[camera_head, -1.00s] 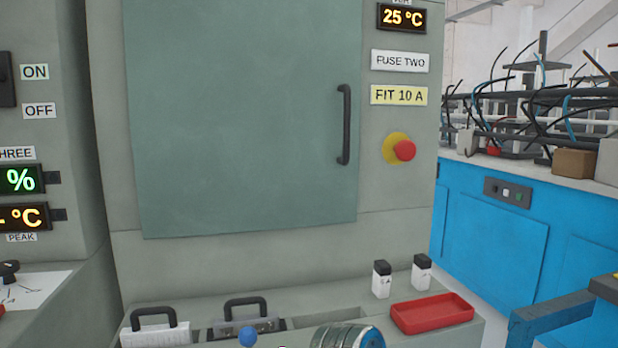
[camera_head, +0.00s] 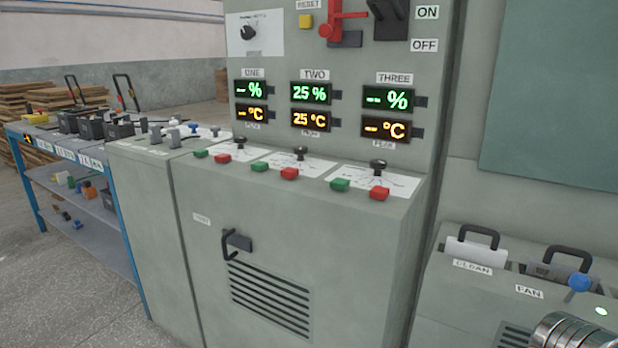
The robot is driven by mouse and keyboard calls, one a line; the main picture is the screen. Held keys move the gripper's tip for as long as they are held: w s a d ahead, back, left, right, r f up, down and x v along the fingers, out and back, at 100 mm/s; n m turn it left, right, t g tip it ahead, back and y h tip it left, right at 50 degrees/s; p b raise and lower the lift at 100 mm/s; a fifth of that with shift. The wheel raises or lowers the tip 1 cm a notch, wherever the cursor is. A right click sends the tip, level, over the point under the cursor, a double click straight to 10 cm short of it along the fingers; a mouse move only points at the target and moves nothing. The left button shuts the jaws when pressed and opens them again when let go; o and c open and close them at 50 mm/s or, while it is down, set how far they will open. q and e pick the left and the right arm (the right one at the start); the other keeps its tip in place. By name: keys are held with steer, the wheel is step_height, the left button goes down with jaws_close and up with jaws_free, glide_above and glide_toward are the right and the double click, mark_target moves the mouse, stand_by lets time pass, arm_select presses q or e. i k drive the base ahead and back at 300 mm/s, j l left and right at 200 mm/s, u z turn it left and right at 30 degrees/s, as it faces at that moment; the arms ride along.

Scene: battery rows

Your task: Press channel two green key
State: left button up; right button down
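The channel two green key (camera_head: 259,166) is a small green block on the sloping front ledge of the grey control cabinet. The channel two red key (camera_head: 289,173) is to its right, and a black knob (camera_head: 301,153) stands on the white plate behind. Above, the display marked TWO (camera_head: 310,93) reads 25 % in green, and the one below it (camera_head: 310,120) reads 25 °C in orange. Neither of my grippers is in view, and nothing covers the green key.
Channel one's green key (camera_head: 201,154) is left of channel two's keys; channel three's green key (camera_head: 340,184) is to the right. A black cabinet handle (camera_head: 232,244) sticks out below. A blue-framed battery bench (camera_head: 129,240) stands left. A blue knob (camera_head: 578,282) stands at lower right.

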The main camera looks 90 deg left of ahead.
mark_target(259, 165)
steer(key=u, duration=2.85)
